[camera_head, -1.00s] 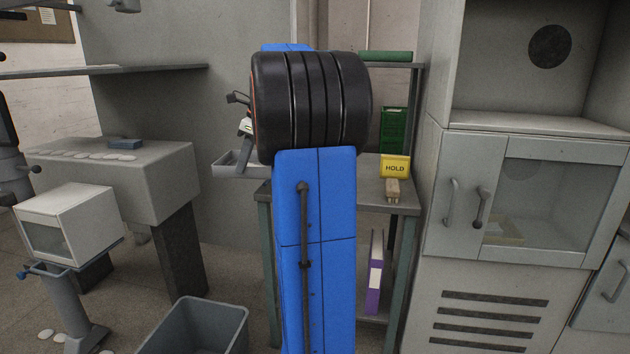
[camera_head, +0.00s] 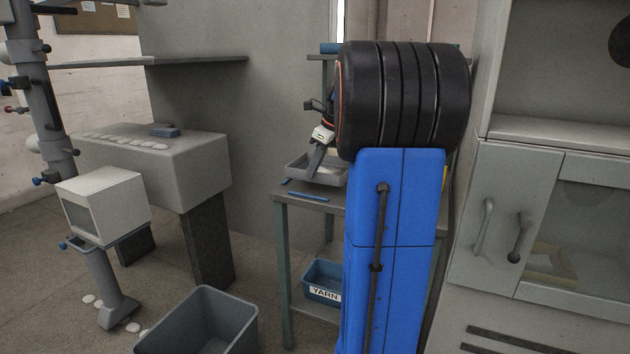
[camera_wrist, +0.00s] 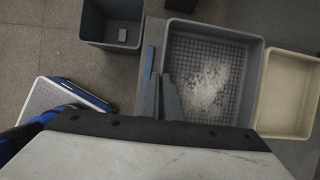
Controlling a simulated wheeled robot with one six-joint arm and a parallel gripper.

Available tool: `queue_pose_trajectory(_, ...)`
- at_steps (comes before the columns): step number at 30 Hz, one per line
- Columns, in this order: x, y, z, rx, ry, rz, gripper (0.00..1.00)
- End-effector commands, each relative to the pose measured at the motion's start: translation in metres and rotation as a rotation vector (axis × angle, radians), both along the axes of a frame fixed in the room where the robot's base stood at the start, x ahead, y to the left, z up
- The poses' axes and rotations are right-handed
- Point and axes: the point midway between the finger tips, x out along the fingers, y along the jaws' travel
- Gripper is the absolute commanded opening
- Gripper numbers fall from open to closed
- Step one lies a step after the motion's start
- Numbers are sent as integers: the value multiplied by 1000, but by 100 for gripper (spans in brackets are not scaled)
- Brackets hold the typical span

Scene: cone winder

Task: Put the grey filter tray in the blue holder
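The grey filter tray (camera_head: 297,176) is a shallow open tray; the wrist view shows its mesh floor and pale lint on it (camera_wrist: 257,75). My gripper (camera_head: 317,160) is shut on its near-left rim, with one finger on each side of the wall in the wrist view (camera_wrist: 159,78). The tray is level over the left end of a table; I cannot tell whether it touches down. Blue strips (camera_head: 308,196) lie on the tabletop beside and in front of the tray, seemingly parts of the blue holder. The rest of the holder is hidden.
A cream tray (camera_wrist: 287,95) lies close to the grey tray's right side. The table (camera_head: 300,207) has a blue YARN bin (camera_head: 322,292) on its lower shelf. A grey bin (camera_head: 205,325) stands on the floor to the left. My blue column hides the table's right part.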

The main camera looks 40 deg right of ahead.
Motion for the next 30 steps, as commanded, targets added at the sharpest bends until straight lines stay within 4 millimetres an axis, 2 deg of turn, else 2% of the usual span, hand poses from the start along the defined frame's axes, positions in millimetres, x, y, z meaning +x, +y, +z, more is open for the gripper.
queue_pose_trajectory(11,0,0,-37,2,1,0,0)
queue_pose_trajectory(22,0,0,-41,0,0,0,0)
queue_pose_trajectory(24,0,0,-41,0,0,0,18)
queue_pose_trajectory(25,0,0,-41,0,0,0,22)
queue_pose_trajectory(30,0,0,-41,0,0,0,22)
